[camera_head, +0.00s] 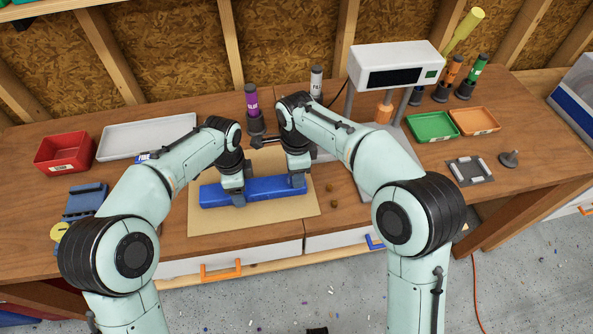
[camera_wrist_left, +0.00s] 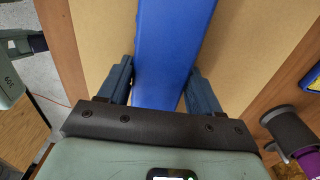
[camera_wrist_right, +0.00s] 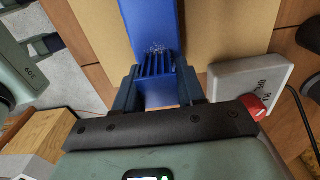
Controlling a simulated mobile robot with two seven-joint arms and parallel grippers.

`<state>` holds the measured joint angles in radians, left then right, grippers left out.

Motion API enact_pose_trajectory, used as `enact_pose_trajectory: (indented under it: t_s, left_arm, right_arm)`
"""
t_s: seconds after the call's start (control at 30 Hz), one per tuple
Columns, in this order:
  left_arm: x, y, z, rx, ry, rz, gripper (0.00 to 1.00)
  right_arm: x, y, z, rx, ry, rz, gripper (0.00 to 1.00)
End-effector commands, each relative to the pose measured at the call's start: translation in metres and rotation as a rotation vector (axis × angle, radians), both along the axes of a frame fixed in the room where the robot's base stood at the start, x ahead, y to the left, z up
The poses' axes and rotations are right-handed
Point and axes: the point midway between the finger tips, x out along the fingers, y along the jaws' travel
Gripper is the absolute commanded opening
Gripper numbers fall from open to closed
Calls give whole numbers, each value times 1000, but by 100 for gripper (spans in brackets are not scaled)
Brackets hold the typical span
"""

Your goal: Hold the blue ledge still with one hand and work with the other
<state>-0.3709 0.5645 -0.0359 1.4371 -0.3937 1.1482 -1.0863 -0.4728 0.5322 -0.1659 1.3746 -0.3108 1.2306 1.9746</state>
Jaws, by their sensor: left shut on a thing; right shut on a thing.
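The blue ledge (camera_head: 265,188) is a long bar lying flat on a tan mat (camera_head: 250,221) at the middle of the bench. My left gripper (camera_head: 236,199) is shut on it left of its middle; in the left wrist view the jaws (camera_wrist_left: 162,88) press both long sides of the ledge (camera_wrist_left: 172,40). My right gripper (camera_head: 298,181) is shut at its right end. In the right wrist view the jaws (camera_wrist_right: 159,88) flank the ledge (camera_wrist_right: 150,18) where several thin blue ribs and a pale scratchy patch show. The ledge's underside is hidden.
A red bin (camera_head: 64,152) and white tray (camera_head: 147,136) stand left; green (camera_head: 432,127) and orange (camera_head: 474,121) trays stand right. Small brown bits (camera_head: 332,190) lie right of the mat.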

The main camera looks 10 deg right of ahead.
Motion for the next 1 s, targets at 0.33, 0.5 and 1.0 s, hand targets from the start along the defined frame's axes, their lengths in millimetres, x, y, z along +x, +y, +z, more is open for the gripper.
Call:
enact_pose_trajectory:
  t_s: [0.33,0.5,1.0]
  left_arm:
    - [0,0,1,-1,-1,0,24]
    - [0,0,0,-1,-1,0,24]
    - [0,0,1,-1,-1,0,24]
  right_arm:
    - [1,0,26,1,-3,0,3]
    - [1,0,39,1,-3,-1,3]
    - [1,0,79,0,-2,0,3]
